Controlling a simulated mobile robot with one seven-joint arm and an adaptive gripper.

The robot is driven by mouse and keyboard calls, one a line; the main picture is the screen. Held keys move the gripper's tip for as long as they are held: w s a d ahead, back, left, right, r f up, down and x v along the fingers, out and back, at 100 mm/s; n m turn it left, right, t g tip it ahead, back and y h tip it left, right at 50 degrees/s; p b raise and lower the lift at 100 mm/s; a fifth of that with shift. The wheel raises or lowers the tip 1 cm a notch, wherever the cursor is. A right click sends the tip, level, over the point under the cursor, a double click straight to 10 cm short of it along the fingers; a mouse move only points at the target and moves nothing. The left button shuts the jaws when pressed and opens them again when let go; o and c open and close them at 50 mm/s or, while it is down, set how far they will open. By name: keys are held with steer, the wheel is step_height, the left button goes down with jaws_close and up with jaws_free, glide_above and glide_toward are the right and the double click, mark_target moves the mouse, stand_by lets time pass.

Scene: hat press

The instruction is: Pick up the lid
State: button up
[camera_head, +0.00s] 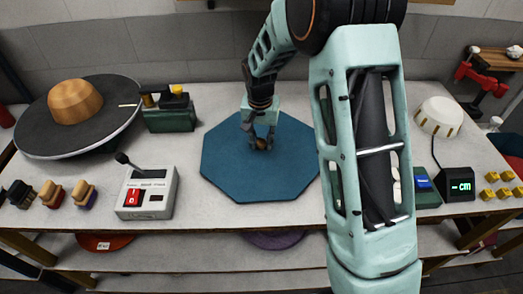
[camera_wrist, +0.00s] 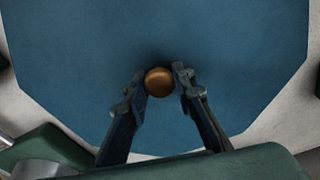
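A flat blue octagonal panel (camera_head: 230,172) lies on the bench with a small round brass knob (camera_head: 261,143) at its middle; I take it to be the lid. My gripper (camera_head: 259,136) points down over the knob. In the wrist view the knob (camera_wrist: 159,82) sits between the two fingertips of my gripper (camera_wrist: 160,88), one on each side and very near it. I cannot tell whether they touch it. The panel (camera_wrist: 230,50) fills most of the wrist view and looks flat and level. What is beneath it is hidden.
Left of the panel stand a control box (camera_head: 148,192) with a lever and red switch, and a dark green box (camera_head: 169,115). A tan hat form on a black disc (camera_head: 30,135) is far left. A white dome (camera_head: 439,116) and a "cm" display (camera_head: 459,184) stand right.

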jaws_close()
steer(key=shift+r, duration=0.1)
